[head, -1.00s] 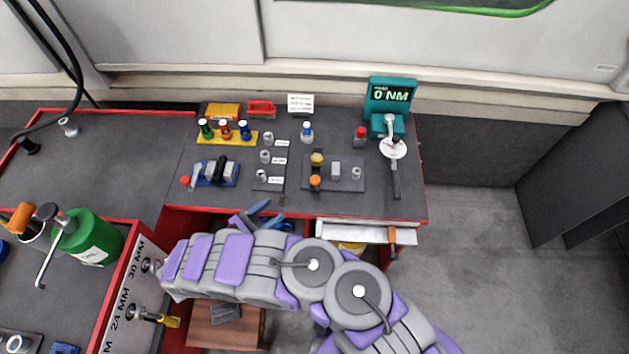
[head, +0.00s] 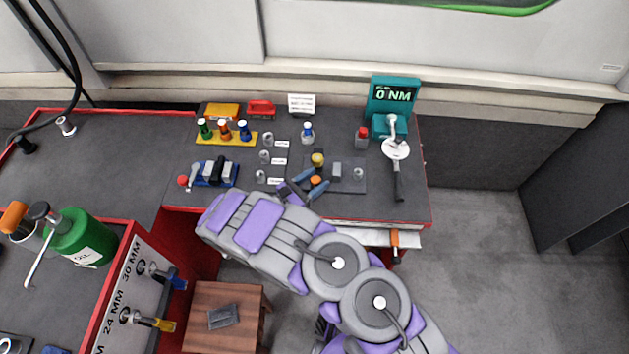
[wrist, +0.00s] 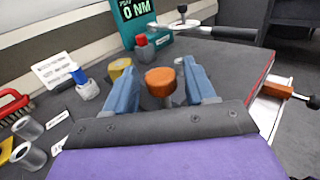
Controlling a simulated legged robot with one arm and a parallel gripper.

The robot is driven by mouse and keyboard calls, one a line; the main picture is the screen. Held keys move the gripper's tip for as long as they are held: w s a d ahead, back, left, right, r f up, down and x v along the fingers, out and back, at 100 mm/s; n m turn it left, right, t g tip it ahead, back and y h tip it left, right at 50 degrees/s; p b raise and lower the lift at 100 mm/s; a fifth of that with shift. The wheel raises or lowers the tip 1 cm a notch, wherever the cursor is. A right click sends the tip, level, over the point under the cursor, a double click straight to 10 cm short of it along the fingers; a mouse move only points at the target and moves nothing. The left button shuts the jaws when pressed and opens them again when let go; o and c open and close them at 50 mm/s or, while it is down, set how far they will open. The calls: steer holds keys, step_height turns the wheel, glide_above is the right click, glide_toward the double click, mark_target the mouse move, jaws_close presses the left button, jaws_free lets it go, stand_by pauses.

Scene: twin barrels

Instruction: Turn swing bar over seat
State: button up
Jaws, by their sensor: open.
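A small dark fixture plate (head: 347,185) lies on the bench, carrying an orange knob (head: 316,180), a yellow knob (head: 317,159), a grey block (head: 336,170) and a metal cylinder (head: 358,174). The orange and yellow knobs look like the two ends of the swing bar, but the bar itself is hidden. I cannot tell which part is the seat. My gripper (head: 310,182) is open, its blue fingers on either side of the orange knob. In the wrist view the orange knob (wrist: 160,76) stands between the fingers, with the yellow knob (wrist: 121,65) beyond the left finger.
A torque tester (head: 390,100) with a wrench (head: 398,180) stands to the right. Metal sockets (head: 264,157) and a blue clamp (head: 216,176) are to the left.

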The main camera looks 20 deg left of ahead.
steer(key=shift+w+d, duration=0.15)
steer(key=shift+w, duration=0.05)
jaws_close()
stand_by(0.5)
steer(key=shift+r, duration=0.1)
